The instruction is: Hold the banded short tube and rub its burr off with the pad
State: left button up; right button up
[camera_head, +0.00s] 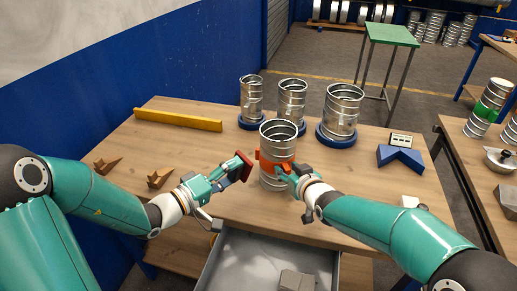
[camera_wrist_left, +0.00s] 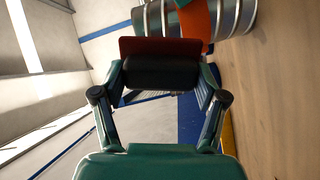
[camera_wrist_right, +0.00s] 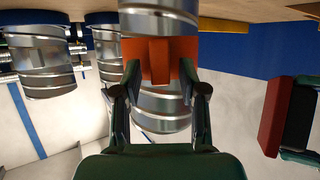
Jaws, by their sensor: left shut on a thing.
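The short tube (camera_head: 278,181) stands upright on the table, a ribbed metal cylinder with an orange band (camera_head: 264,165) around its middle. An orange tab (camera_wrist_right: 160,62) sticks out from the band in the right wrist view. My right gripper (camera_head: 288,172) is at the tube's right side, its fingers apart on either side of the tab, with a gap showing. My left gripper (camera_head: 228,170) is shut on the pad (camera_head: 242,168), a black block with a dark red face (camera_wrist_left: 160,46). The pad is left of the tube, apart from it. I cannot make out the burr.
Several metal tubes on blue bases, one at the back right (camera_head: 341,112), stand behind. A yellow bar (camera_head: 178,120) lies back left, two brown wedges (camera_head: 159,178) at left, a blue angled block (camera_head: 401,158) at right. An open grey drawer (camera_head: 250,263) is in front.

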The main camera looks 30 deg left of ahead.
dwell(0.3)
jog(key=v, duration=1.2)
jog(key=shift+s+f, duration=0.1)
